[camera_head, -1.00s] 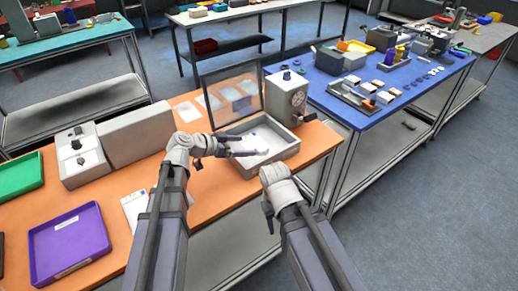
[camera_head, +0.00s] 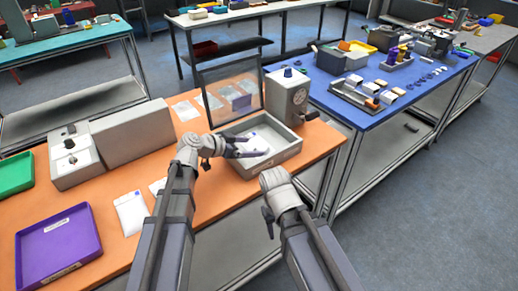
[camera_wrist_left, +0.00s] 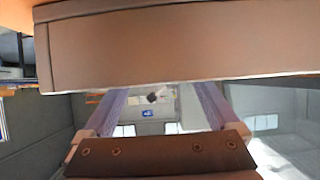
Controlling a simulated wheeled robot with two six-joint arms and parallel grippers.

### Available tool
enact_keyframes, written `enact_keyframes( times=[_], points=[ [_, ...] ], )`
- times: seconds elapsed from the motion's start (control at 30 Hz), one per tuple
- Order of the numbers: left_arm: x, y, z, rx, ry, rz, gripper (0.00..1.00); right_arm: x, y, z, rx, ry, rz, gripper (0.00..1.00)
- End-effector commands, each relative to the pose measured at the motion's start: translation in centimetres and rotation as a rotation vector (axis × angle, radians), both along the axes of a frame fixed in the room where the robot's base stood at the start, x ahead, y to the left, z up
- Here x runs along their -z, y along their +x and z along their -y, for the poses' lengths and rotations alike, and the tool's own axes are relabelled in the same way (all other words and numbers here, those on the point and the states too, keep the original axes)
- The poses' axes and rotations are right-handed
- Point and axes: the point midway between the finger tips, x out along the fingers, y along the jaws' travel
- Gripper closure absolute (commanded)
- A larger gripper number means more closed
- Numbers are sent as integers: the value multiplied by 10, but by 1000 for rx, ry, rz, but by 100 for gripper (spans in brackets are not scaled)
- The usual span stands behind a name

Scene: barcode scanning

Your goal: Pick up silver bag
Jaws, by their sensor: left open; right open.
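A pale silver bag (camera_head: 257,140) lies in the open grey box (camera_head: 285,158) on the orange table. My left gripper (camera_head: 257,146) is open at the box, its two purple-grey fingers reaching over the bag with no clear grip on it. In the left wrist view the fingers (camera_wrist_left: 163,88) are spread, with a brown-grey panel across the top; I cannot make out the bag there. Another pale bag (camera_head: 130,214) lies on the table left of my left arm, with one more partly hidden beside it. My right gripper (camera_head: 268,214) is low in front of the table, mostly hidden by its own wrist.
The box's clear lid (camera_head: 230,92) stands raised behind it, with several bags around its back. A grey machine (camera_head: 288,97) stands right of the box. A purple tray (camera_head: 60,245), a green tray (camera_head: 15,172) and a grey device (camera_head: 130,140) occupy the left side.

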Motion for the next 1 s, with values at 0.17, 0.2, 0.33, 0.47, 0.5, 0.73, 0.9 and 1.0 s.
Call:
enact_keyframes(
  times=[0.17, 0.2, 0.33, 0.47, 0.5, 0.73, 0.9, 1.0],
  points=[
    [17, 14, 17, 3, 0, -1, 6, 17, 0, 0, 0, 0, 0, 50],
    [20, 17, 21, 3, 1, 0, 6, 20, 0, 0, 0, 0, 0, 50],
    [25, 24, 32, 1, 0, 0, 6, 25, 0, 0, 0, 0, 0, 50],
    [23, 24, 32, 0, -1, -1, 6, 23, 0, 0, 0, 0, 0, 50],
    [23, 24, 32, 0, -1, -1, 6, 23, 0, 0, 0, 0, 0, 50],
    [23, 24, 32, 0, 0, 0, 26, 23, 0, 0, 0, 0, 0, 50],
    [23, 24, 32, 0, 0, 0, 45, 23, 0, 0, 0, 0, 0, 50],
    [23, 24, 32, 0, 0, 0, 56, 23, 0, 0, 0, 0, 0, 50]
  ],
)
